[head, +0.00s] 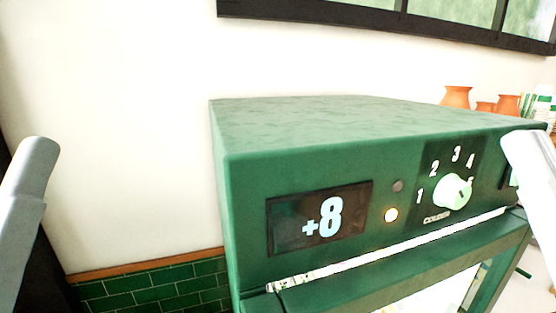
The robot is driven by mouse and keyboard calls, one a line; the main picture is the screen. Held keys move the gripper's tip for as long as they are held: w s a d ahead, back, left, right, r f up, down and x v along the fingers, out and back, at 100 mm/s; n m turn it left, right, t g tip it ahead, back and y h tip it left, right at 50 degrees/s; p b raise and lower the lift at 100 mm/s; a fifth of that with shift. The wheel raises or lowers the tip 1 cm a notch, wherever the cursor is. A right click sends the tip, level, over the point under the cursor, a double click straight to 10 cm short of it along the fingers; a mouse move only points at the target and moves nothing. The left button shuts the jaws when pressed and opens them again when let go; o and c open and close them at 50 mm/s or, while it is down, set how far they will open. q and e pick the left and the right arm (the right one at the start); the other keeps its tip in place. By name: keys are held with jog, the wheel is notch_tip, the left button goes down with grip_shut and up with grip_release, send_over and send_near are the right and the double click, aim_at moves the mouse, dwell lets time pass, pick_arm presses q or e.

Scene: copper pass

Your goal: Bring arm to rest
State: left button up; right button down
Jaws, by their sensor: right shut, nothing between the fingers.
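A pale part of my right arm with its gripper (533,172) shows at the right edge, in front of the right end of a green machine (310,120). The gripper is shut and holds nothing. A grey part of my left arm stands at the left edge, apart from the machine. My left gripper is not in view.
The machine has a display (320,218) reading +8, a lit round lamp (391,215) and a pale dial (453,190) with numbers. Orange pots (456,97) and a white stack (543,107) stand behind it at right. Bare wall lies left of the machine.

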notch_tip(320, 180, up, 26)
jog(key=r+p, duration=0.1)
jog(key=p, duration=2.1)
notch_tip(320, 180, down, 62)
jog(key=b, duration=6)
jog(key=shift+w+d+r+b, duration=0.15)
jog(key=shift+r+b, duration=0.1)
jog(key=shift+b, duration=0.1)
